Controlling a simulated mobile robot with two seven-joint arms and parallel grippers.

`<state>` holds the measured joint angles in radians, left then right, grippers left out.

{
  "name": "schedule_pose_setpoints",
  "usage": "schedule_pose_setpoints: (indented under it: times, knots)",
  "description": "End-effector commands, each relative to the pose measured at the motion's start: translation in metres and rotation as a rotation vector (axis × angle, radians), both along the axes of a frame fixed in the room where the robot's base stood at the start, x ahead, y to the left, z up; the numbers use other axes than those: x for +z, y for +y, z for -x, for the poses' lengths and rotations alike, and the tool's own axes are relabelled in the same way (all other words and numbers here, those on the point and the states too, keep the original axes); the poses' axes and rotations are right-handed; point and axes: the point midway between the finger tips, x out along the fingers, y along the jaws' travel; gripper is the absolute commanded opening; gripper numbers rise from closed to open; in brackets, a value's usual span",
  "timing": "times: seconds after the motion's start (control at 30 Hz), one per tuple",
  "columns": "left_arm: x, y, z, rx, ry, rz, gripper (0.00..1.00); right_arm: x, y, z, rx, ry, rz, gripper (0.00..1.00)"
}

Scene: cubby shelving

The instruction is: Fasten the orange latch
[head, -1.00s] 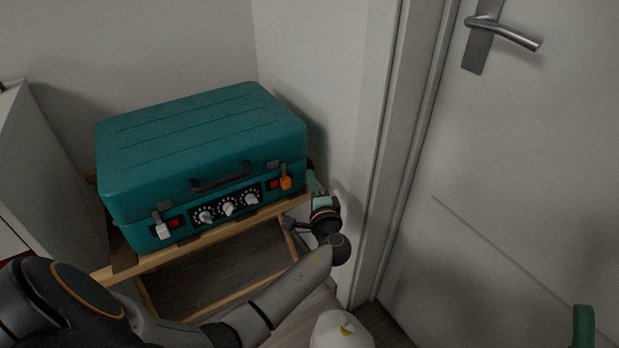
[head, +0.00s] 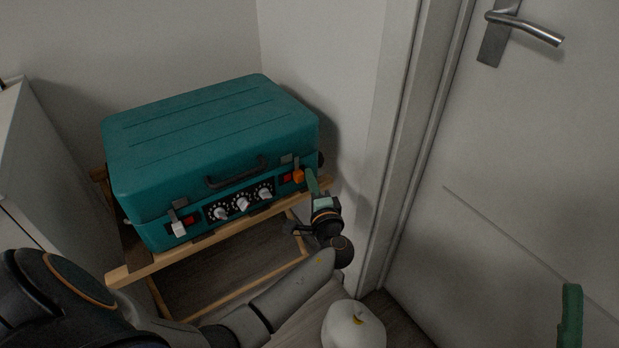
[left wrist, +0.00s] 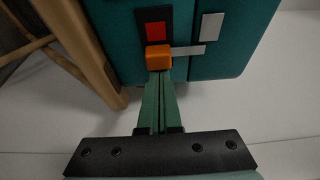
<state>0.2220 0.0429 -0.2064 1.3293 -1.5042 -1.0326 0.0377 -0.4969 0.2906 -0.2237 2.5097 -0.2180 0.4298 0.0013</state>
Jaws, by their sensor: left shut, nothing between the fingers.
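The orange latch (head: 298,176) is at the right end of the front of a teal suitcase-shaped box (head: 205,130). It also shows in the left wrist view (left wrist: 158,57), with a grey strip running from it across the lid seam. The lid is down. My left gripper (head: 312,182) is shut and empty, just right of the latch. In the left wrist view its green fingertips (left wrist: 160,78) end at the orange block's lower edge; I cannot tell whether they touch. A green finger of my right gripper (head: 571,315) shows at the lower right; the rest is out of frame.
The box stands on a wooden rack (head: 145,268) in the corner. A white-tipped latch (head: 179,228) and several knobs (head: 242,203) are on its front. A white wall and door frame stand close on the right, with a door (head: 540,150) beyond. A white cabinet is at left.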

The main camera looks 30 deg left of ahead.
Motion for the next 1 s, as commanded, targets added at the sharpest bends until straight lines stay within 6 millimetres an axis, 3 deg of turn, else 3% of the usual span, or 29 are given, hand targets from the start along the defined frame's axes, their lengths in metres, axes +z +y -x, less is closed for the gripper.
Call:
schedule_pose_setpoints:
  times: [0.27, 0.53, 1.0]
  knots:
    - [0.000, 0.001, 0.002, 0.000, 0.001, 0.000, 0.00, 0.001, 0.000, 0.000, -0.001, 0.000, -0.001, 0.94]
    - [0.001, 0.012, 0.027, 0.000, 0.001, 0.000, 0.00, 0.012, 0.000, 0.001, -0.008, -0.007, 0.008, 0.94]
    - [-0.001, 0.015, 0.027, 0.006, 0.001, -0.001, 0.00, 0.009, -0.001, 0.001, -0.012, -0.008, 0.006, 0.94]
